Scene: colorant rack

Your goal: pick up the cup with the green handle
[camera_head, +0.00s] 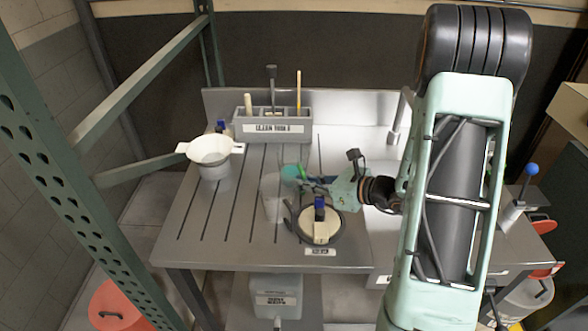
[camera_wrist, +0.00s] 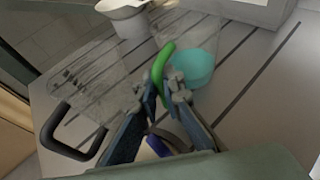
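The cup with the green handle is clear, with a teal content (camera_head: 291,173) low inside it, and stands on the grooved table. In the wrist view the teal part (camera_wrist: 195,68) is right of the green handle (camera_wrist: 160,64). My gripper (camera_head: 318,181) reaches in from the right at the cup's handle side. In the wrist view my gripper's fingertips (camera_wrist: 164,87) lie close together at the handle's near end. The handle runs up between or just beyond them; whether both fingers touch it is unclear.
A second clear cup (camera_head: 271,198) with a black handle (camera_wrist: 62,138) stands close by. A round pale-lidded container (camera_head: 321,224) is below my gripper. A white bowl on a cup (camera_head: 210,150) stands left, and a grey tool rack (camera_head: 271,126) behind.

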